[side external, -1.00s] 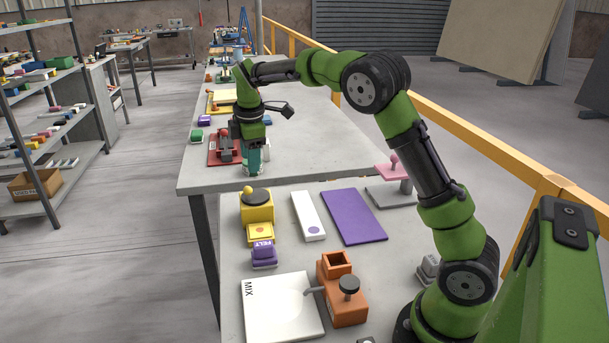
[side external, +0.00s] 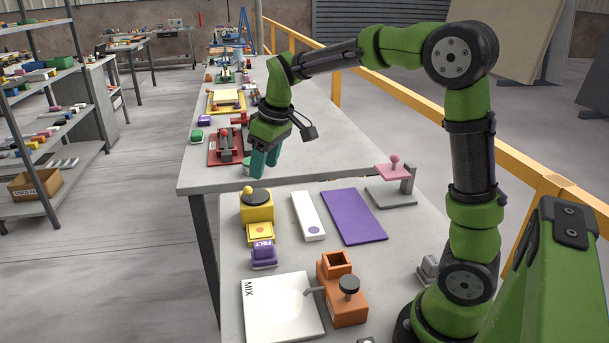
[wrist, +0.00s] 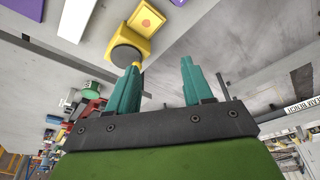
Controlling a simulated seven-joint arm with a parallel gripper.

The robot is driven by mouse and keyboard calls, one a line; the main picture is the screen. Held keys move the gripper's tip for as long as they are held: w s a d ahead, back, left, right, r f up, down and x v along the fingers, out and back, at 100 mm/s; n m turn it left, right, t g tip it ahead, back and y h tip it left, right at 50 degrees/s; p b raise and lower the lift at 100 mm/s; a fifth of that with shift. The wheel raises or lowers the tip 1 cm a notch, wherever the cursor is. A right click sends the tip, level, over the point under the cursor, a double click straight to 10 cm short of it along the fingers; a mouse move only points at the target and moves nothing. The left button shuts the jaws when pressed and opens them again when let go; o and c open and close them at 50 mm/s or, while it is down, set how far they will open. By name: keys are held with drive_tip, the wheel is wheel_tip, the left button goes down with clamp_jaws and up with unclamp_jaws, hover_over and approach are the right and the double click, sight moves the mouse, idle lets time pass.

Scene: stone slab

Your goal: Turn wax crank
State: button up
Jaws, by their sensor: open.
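A yellow box (side external: 257,212) on the near table carries a black round disc (side external: 256,196) with a small yellow knob (side external: 247,190) on top, like a crank. It also shows in the wrist view as a yellow box (wrist: 158,42) with the black disc (wrist: 124,54), the knob partly behind the left fingertip. No label reading "wax" is legible. My gripper (side external: 266,168) is open and empty, fingers pointing down. It hangs above and beyond the yellow box, near the far table's edge, apart from the knob. Its two teal fingers (wrist: 160,66) show spread in the wrist view.
An orange box (side external: 343,299) with a black knob stands beside a white MIX board (side external: 282,308). A purple FELT block (side external: 264,256), white strip (side external: 308,216), purple mat (side external: 354,216) and pink-topped stand (side external: 392,173) surround it. A red device (side external: 226,150) sits on the far table.

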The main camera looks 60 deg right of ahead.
drive_tip(key=s+a+m+t+y, duration=0.1)
drive_tip(key=s+a+m, duration=0.3)
drive_tip(key=s, duration=0.6)
drive_tip(key=shift+s+a+r+t, duration=0.35)
drive_tip(key=shift+a+r+t, duration=0.05)
drive_tip(key=n+g+h, duration=0.3)
drive_tip(key=n+g, duration=0.1)
drive_tip(key=n, duration=0.6)
approach(247, 187)
drive_tip(key=f, duration=0.3)
drive_tip(key=d+f, duration=0.1)
drive_tip(key=f, duration=0.7)
drive_tip(key=shift+w+d, duration=0.35)
drive_tip(key=shift+w, duration=0.05)
